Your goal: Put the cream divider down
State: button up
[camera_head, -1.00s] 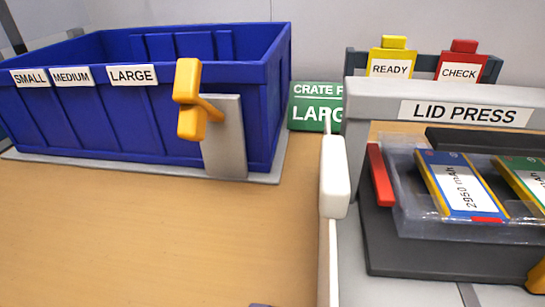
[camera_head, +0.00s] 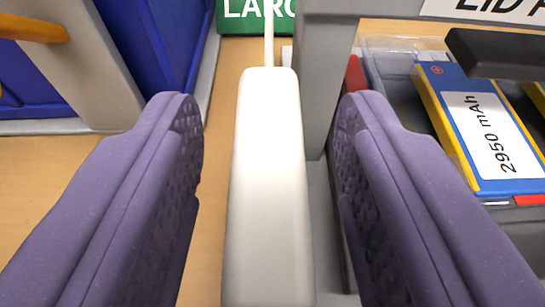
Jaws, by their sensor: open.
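No cream divider can be made out in my view. My gripper (camera_head: 267,115) is open, with one purple finger on each side of a white bar-shaped handle (camera_head: 270,190). Gaps show between the handle and both fingers. Nothing is held.
A clear tray in the press holds a blue-and-yellow pouch cell (camera_head: 485,125) at right. Part of a blue crate (camera_head: 165,40) and a grey plate with an orange piece (camera_head: 35,28) are at left. A green sign (camera_head: 245,18) stands behind.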

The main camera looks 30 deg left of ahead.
jog(key=shift+c, duration=0.5)
grip_shut()
jog(key=shift+r, duration=0.1)
